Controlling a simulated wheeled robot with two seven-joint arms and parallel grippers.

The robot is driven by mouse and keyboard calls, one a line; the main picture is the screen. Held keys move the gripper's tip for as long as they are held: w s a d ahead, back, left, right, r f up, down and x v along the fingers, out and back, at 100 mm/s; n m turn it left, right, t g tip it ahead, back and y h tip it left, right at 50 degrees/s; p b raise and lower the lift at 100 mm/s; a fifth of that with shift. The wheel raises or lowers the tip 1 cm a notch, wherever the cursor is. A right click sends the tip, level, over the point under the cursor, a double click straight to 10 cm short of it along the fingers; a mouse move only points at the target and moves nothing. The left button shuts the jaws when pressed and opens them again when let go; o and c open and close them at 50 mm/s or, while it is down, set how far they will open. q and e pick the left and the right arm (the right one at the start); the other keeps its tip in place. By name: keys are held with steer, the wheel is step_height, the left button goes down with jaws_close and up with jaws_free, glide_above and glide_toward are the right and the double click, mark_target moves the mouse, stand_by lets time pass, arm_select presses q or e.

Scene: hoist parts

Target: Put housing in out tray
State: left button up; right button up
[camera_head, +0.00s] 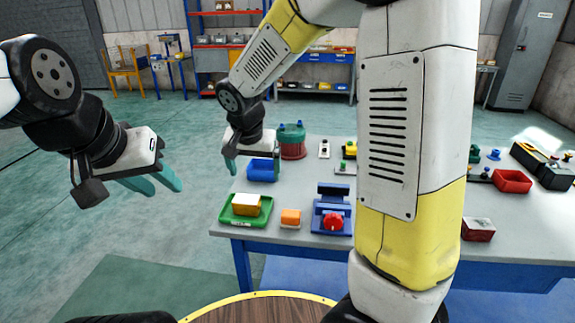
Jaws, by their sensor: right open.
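A green tray (228,219) with a small label on its front sits at the near left corner of the table. A yellow block with a pale top (247,205) lies in it. I cannot tell for sure which part is the housing; a red ribbed drum with a teal top and blue studs (292,146) stands farther back. My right gripper (231,163) is open and empty, pointing down at the table's left edge beside a blue bin (262,170), left of the drum. My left gripper (158,184) is open and empty over the floor, left of the table.
An orange block (290,217) and a blue fixture with a red part (333,214) stand right of the green tray. My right arm hides the table's middle. A red bin (512,181) and a dark red box (478,230) are at the right.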

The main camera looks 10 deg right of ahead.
steer(key=s+d+r+n+t+y, duration=0.1)
steer(key=s+d+r+n, duration=0.1)
steer(key=s+d+r, duration=0.3)
steer(key=s+d+r+n+t+y, duration=0.1)
steer(key=s+d+r, duration=0.5)
steer(key=s, duration=0.8)
steer(key=shift+s+n+y, duration=0.25)
steer(key=shift+n+y, duration=0.15)
